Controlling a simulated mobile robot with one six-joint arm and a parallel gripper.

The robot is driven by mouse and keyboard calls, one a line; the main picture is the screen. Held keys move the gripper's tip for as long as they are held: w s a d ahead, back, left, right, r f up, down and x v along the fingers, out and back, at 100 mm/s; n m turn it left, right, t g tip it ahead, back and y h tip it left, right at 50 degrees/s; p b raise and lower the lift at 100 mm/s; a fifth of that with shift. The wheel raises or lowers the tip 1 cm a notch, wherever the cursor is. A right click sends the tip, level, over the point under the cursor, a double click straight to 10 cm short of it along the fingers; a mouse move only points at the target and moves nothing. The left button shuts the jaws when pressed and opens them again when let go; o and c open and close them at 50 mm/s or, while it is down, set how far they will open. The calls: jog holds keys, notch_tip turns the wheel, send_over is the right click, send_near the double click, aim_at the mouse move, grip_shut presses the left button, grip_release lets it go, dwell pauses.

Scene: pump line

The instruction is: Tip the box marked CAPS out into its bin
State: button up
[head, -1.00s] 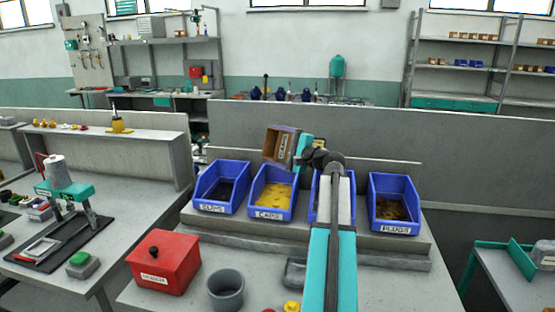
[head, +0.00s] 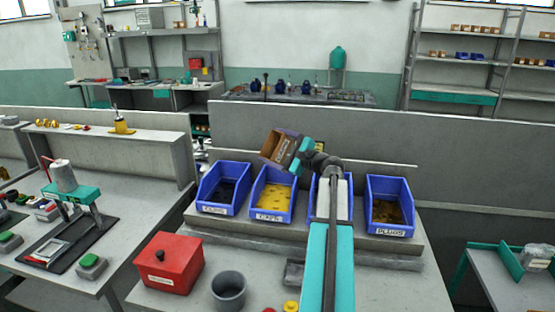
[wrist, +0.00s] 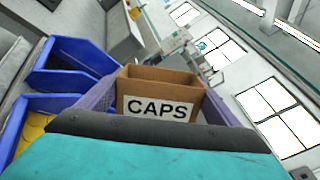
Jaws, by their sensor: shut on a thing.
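The brown box marked CAPS (head: 283,149) is held by my gripper (head: 294,152) in the air above and behind the blue CAPS bin (head: 268,217). The box is tilted toward the left in the head view. In the wrist view, the box (wrist: 160,86) sits between the two fingers (wrist: 158,106), its label facing the camera and its open end away. Little of its inside shows, so I cannot tell what it holds. Yellow pieces (head: 272,197) lie in the CAPS bin. No pieces are seen falling.
A blue bin (head: 222,210) stands left of the CAPS bin, and the PLUGS bin (head: 390,229) at the right. My arm partly hides another bin between. A grey partition (head: 470,150) rises behind. A red box (head: 168,264) and a grey cup (head: 228,291) stand in front.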

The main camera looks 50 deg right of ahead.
dwell(0.4)
jog(key=m+p, duration=0.1)
jog(key=p, duration=0.1)
jog(key=r+m+p, duration=0.1)
jog(key=m+p, duration=0.1)
jog(key=p, duration=0.1)
jog(key=shift+r+p, duration=0.1)
jog(key=shift+p, duration=0.2)
jog(key=shift+r+m+p, duration=0.15)
jog(key=shift+m+p, duration=0.65)
jog(key=shift+p, duration=0.1)
jog(key=shift+m+p, duration=0.3)
jog(key=shift+p, duration=0.15)
jog(key=shift+r+m+p, duration=0.25)
jog(key=shift+m+p, duration=0.35)
jog(key=shift+p, duration=0.5)
jog(key=m+p, duration=0.1)
jog(key=p, duration=0.1)
jog(key=shift+r+m+p, duration=0.2)
jog(key=shift+m+p, duration=0.2)
jog(key=shift+m, duration=0.7)
